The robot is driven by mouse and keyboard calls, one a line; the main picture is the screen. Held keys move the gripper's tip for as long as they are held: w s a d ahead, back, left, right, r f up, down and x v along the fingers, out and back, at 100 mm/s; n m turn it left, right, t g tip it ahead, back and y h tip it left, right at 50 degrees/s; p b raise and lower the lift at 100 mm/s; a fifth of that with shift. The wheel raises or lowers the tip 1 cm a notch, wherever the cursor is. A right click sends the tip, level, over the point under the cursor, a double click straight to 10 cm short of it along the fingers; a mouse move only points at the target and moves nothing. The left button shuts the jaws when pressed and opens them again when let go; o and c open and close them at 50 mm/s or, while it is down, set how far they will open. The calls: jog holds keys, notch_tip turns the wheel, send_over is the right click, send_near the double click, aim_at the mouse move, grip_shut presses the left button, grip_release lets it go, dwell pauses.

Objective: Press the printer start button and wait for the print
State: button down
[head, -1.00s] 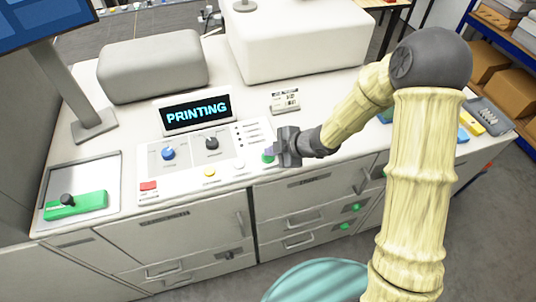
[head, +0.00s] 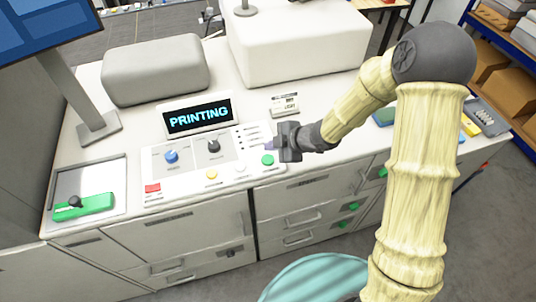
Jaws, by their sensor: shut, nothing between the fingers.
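The printer's control panel (head: 225,176) lies on the white counter, with blue and black knobs, a red button at its left and yellow and white buttons along the front. The green button (head: 267,160) is at the panel's right end and shows fully. The display (head: 198,115) behind the panel reads "PRINTING" in cyan letters. My gripper (head: 273,146) is shut and empty, just above and behind the green button in the picture. It looks apart from the button, though the exact gap is hard to tell.
A grey rounded box (head: 156,69) and a large white block (head: 293,42) stand at the back of the counter. A monitor stand (head: 100,127) and a tray with a green-handled piece (head: 84,206) are at the left. A teal stool seat (head: 317,279) is in front.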

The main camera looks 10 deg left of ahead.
notch_tip(320, 180, up, 2)
jog(key=shift+r+p, duration=0.1)
jog(key=shift+p, duration=0.6)
jog(key=shift+w, duration=0.1)
jog(key=shift+w+d, duration=0.1)
dwell(0.3)
